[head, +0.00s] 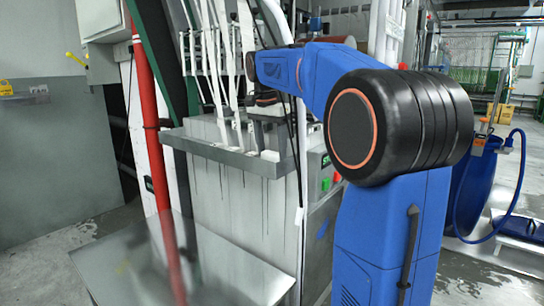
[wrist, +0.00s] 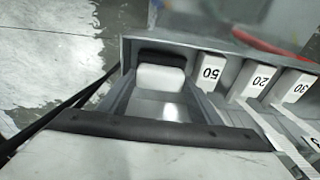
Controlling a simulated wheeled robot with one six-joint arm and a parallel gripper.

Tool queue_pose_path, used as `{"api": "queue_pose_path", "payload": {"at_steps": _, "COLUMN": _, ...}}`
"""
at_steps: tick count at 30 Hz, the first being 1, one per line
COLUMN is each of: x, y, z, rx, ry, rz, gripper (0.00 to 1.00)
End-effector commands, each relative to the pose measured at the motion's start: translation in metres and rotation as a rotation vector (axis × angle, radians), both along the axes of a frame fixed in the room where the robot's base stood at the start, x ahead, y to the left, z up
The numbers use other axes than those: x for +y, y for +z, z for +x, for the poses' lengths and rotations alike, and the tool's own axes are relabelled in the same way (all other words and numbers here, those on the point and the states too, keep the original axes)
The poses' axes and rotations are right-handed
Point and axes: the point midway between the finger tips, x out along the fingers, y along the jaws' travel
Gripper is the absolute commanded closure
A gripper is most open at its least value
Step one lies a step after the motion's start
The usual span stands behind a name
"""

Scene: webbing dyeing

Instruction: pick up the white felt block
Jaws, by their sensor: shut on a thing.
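A plain white block, the white felt block (wrist: 160,78), shows left of centre in the wrist view, with a dark strip along its far edge. It sits within a grey recess at the end of a row of numbered white tabs. The finger contact is hard to make out, and the block cannot be told apart in the head view.
The pale machine (head: 236,188) has a grey rim and white webbing straps (head: 228,60) hanging into it. Numbered white tabs (wrist: 254,78) stand right of the block. A red pipe (head: 150,120) rises at the left. A blue drum (head: 474,190) stands at the right.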

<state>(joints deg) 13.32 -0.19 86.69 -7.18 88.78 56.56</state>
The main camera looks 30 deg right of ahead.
Motion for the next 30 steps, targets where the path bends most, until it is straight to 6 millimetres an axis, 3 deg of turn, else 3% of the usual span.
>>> {"api": "queue_pose_path", "payload": {"at_steps": 5, "x": 0.008, "y": 0.01, "z": -0.003, "rx": -0.002, "ry": 0.002, "rz": -0.001, "gripper": 0.69}}
{"api": "queue_pose_path", "payload": {"at_steps": 20, "x": 0.007, "y": 0.072, "z": -0.002, "rx": -0.002, "ry": -0.001, "rz": 0.0, "gripper": 0.69}}
{"api": "queue_pose_path", "payload": {"at_steps": 30, "x": 0.047, "y": 0.07, "z": -0.017, "rx": -0.001, "ry": 0.003, "rz": 0.0, "gripper": 0.69}}
